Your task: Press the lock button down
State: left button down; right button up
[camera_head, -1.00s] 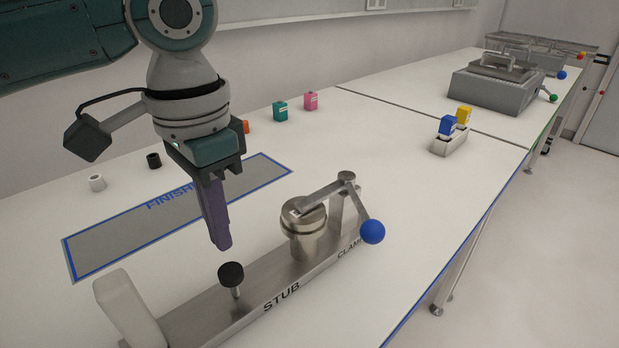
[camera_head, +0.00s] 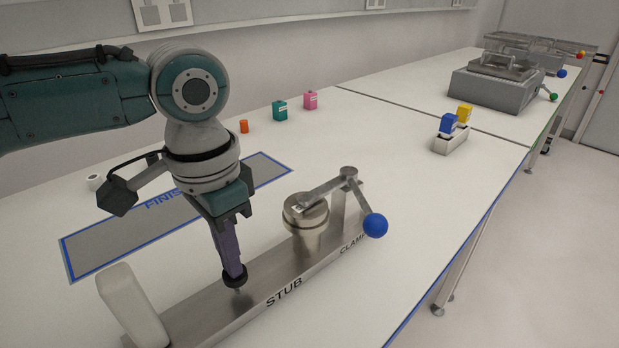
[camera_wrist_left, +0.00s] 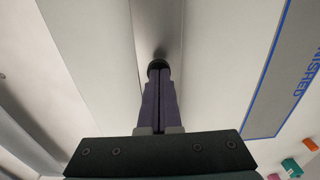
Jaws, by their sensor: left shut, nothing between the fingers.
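The lock button is a black round knob (camera_head: 235,279) on a thin metal stem, standing on the metal bar (camera_head: 197,320) marked STUB and CLAMP. My left gripper (camera_head: 235,272) is shut and empty, pointing down, with its purple fingertips at the top of the knob and covering much of it. In the left wrist view, the closed fingers (camera_wrist_left: 158,72) reach the dark knob (camera_wrist_left: 157,64), whose edge shows around the tips. Whether the tips touch or press it, I cannot tell for certain. My right gripper is not in view.
A metal cylinder (camera_head: 306,232) with a clamp lever and blue ball (camera_head: 375,225) stands farther along the bar. A pale upright block (camera_head: 130,305) is at its near end. The blue-edged FINISHED mat (camera_head: 110,243) lies left.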

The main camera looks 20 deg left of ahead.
pick_arm(q)
jog(key=shift+s+a+f, duration=0.2)
jog(key=shift+s+f, duration=0.1)
jog(key=shift+f, duration=0.45)
jog(key=r+p, duration=0.4)
jog(key=p, duration=0.1)
jog(key=r+p, duration=0.2)
jog(key=shift+w+d+r, duration=0.15)
jog(key=shift+w+r, duration=0.15)
jog(key=shift+r, duration=0.05)
notch_tip(320, 180, up, 9)
jog(key=shift+p, duration=0.3)
jog(key=shift+w+f, duration=0.1)
